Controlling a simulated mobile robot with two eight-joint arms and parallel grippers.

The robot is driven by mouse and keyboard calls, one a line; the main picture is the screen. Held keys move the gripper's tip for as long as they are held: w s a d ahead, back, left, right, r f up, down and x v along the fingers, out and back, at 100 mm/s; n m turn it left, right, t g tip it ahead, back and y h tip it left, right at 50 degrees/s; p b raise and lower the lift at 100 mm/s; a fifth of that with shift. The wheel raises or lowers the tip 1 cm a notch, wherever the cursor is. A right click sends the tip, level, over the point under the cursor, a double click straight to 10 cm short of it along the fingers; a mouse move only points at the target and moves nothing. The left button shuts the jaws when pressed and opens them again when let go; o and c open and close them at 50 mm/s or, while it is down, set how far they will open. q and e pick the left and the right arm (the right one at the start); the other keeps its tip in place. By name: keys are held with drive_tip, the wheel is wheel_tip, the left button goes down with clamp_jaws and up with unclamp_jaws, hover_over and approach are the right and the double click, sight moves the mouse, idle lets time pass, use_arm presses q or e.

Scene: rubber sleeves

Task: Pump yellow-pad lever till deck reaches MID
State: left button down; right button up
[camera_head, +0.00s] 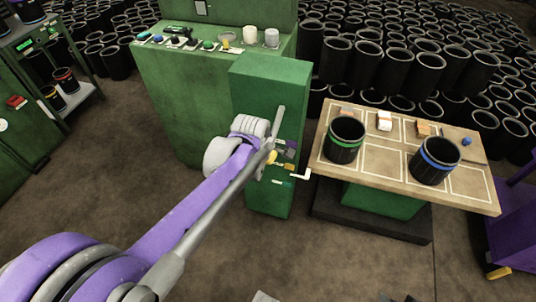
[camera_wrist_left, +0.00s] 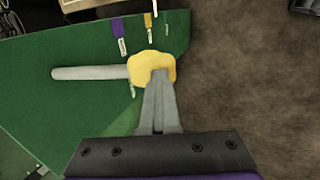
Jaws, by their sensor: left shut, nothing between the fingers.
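The lever's yellow pad (camera_head: 271,158) is at the front green cabinet; it also shows large in the left wrist view (camera_wrist_left: 146,66), on a pale grey rod (camera_wrist_left: 88,73). My left gripper (camera_head: 268,150) is shut and empty. In the wrist view its fingertips (camera_wrist_left: 160,76) overlap the pad's near side; I cannot tell if they press on it. The deck (camera_head: 330,166) is a tan tabletop on a green base. A white pointer (camera_head: 302,175) sticks out by its left edge, near a yellow tag (camera_head: 288,165) and below a purple tag (camera_head: 291,146). Tag lettering is unreadable.
On the deck stand a green-banded black sleeve (camera_head: 343,141) and a blue-banded one (camera_head: 435,161), with small blocks behind. A green console (camera_head: 180,85) with buttons stands behind the lever. Many black sleeves fill the back. Brown floor is clear in front.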

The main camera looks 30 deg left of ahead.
use_arm(q)
drive_tip(key=a+p+v, duration=0.1)
drive_tip(key=v, duration=0.8)
drive_tip(key=shift+s+d, duration=0.45)
drive_tip(key=shift+d, duration=0.05)
use_arm(e)
drive_tip(key=shift+w+a+r, duration=0.1)
drive_tip(key=shift+r, duration=0.75)
use_arm(q)
drive_tip(key=shift+r, duration=0.2)
